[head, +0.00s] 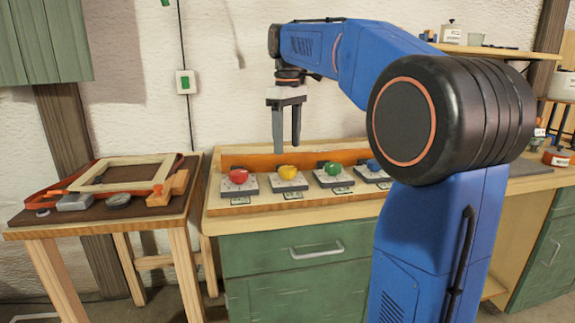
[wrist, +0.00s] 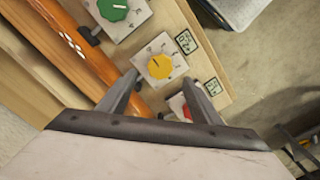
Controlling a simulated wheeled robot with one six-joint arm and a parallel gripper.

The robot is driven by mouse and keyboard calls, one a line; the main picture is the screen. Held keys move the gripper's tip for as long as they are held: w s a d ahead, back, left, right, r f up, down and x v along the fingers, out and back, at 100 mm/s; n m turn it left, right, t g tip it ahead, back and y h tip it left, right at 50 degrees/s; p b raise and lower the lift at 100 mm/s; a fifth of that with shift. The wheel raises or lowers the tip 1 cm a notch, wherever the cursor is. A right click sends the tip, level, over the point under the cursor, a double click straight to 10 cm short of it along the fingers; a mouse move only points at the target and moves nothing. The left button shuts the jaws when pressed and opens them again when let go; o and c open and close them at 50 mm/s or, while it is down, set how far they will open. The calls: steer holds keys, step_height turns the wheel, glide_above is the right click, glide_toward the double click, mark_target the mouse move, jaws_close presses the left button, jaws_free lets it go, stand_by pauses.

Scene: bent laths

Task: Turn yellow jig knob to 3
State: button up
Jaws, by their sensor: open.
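The yellow jig knob (head: 288,172) sits on a pale dial plate on the bench, second from the left in a row of knobs. In the wrist view the yellow knob (wrist: 159,67) lies ahead of and between my fingers, with a small pointer mark on it; the numbers around it are too small to read. My gripper (head: 287,148) hangs pointing down above the row, its two fingers apart and empty. In the wrist view my gripper (wrist: 165,90) is open, and its fingers do not visibly touch the knob.
A red knob (head: 238,176) is left of the yellow one; a green knob (head: 333,168) and a blue knob (head: 374,165) are right. An orange board (head: 262,160) runs behind the row. A side table (head: 100,222) with a wooden frame stands left.

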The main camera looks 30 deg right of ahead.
mark_target(287, 168)
step_height(287, 168, down, 7)
steer(key=shift+f, duration=0.2)
stand_by(0.3)
steer(key=c, duration=1.1)
